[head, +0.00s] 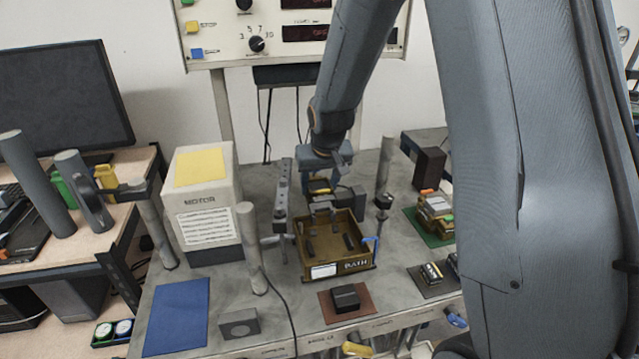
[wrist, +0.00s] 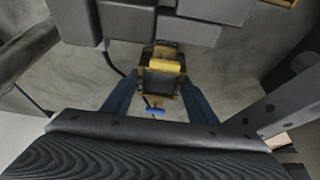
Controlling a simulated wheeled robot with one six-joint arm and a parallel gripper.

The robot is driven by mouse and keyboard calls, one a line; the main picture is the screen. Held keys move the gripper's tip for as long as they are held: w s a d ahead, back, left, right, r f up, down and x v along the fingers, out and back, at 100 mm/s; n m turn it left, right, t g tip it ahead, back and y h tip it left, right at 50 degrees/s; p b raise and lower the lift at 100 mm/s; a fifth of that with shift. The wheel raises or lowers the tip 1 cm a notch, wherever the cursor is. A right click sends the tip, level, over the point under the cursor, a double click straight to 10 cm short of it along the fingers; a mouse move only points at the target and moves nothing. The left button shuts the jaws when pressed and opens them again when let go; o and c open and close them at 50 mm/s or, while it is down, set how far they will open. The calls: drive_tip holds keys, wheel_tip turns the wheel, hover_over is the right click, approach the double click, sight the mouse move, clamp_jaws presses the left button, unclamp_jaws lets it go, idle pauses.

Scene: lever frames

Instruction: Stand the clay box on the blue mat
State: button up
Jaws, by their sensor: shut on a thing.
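My gripper (head: 322,168) is over the back of the grey bench. In the wrist view its two blue fingers (wrist: 162,98) close around a small brown-and-dark thing with a yellow bar (wrist: 164,66). The yellow also shows under the gripper in the head view (head: 318,186). I cannot tell what this held thing is. The blue mat (head: 178,317) lies bare at the bench's front left, well away from the gripper. A dark reddish-brown box (head: 429,168) stands upright at the back right; it may be the clay box, but the colour is not certain.
A brown tray marked PATH (head: 340,268) stands in front of the gripper. A motor housing (head: 204,192), grey posts (head: 250,245) and a thin upright bar (head: 283,200) stand to the left. A grey block (head: 239,323) sits right of the blue mat. A dark block (head: 345,297) rests on a brown mat.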

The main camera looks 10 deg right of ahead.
drive_tip(key=shift+f, duration=0.3)
drive_tip(key=shift+s+f+b, duration=0.2)
drive_tip(key=shift+f+b, duration=0.1)
drive_tip(key=shift+f, duration=0.1)
clamp_jaws()
drive_tip(key=o, duration=1.6)
unclamp_jaws()
drive_tip(key=shift+f, duration=0.15)
drive_tip(key=shift+o, duration=0.6)
drive_tip(key=shift+w, duration=0.15)
drive_tip(key=shift+r, duration=0.25)
